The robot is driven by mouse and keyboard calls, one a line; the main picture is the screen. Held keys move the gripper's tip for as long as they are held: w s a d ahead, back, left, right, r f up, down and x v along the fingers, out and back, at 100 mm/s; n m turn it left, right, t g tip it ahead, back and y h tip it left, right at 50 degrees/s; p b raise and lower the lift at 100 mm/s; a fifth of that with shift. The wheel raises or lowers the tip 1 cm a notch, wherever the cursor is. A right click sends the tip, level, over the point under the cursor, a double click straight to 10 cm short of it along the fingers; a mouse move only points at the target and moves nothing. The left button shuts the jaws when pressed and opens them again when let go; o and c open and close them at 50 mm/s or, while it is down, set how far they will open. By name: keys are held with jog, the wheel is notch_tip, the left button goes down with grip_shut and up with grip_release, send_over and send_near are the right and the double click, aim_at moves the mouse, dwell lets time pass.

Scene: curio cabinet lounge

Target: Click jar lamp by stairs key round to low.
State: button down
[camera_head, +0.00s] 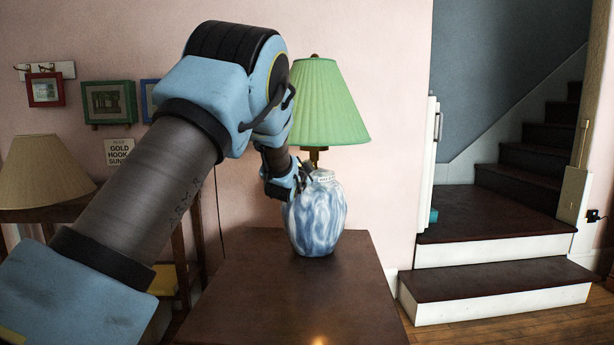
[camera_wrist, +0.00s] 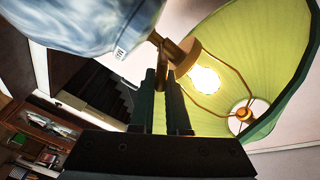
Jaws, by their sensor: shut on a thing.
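The jar lamp (camera_head: 317,222) has a blue and white marbled jar base and a green pleated shade (camera_head: 325,103). It stands upright on a dark brown table near the stairs. In the wrist view the bulb (camera_wrist: 205,80) glows, with the brass socket (camera_wrist: 183,56) beside it. My gripper (camera_head: 302,174) reaches in from the left, at the lamp's neck between jar and shade. In the wrist view my gripper (camera_wrist: 161,66) is shut on the small brass key (camera_wrist: 156,39) by the socket. The key's setting cannot be read.
The table top (camera_head: 290,300) is bare in front of the lamp. The dark stairs (camera_head: 510,280) with white risers are at the right.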

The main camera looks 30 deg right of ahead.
jog(key=shift+s+d+f+m+b, duration=0.1)
jog(key=shift+f+m+b, duration=0.1)
jog(key=shift+m+b, duration=0.75)
jog(key=shift+w+f+m+b, duration=0.15)
jog(key=shift+m+b, duration=0.5)
jog(key=shift+m, duration=0.55)
jog(key=shift+s+d+f+m+b, duration=0.1)
jog(key=shift+s+f+m+b, duration=0.1)
jog(key=shift+m+b, duration=0.75)
jog(key=c, duration=0.9)
grip_release()
jog(key=shift+a+r, duration=0.1)
jog(key=v, duration=1)
jog(key=shift+s+a, duration=0.25)
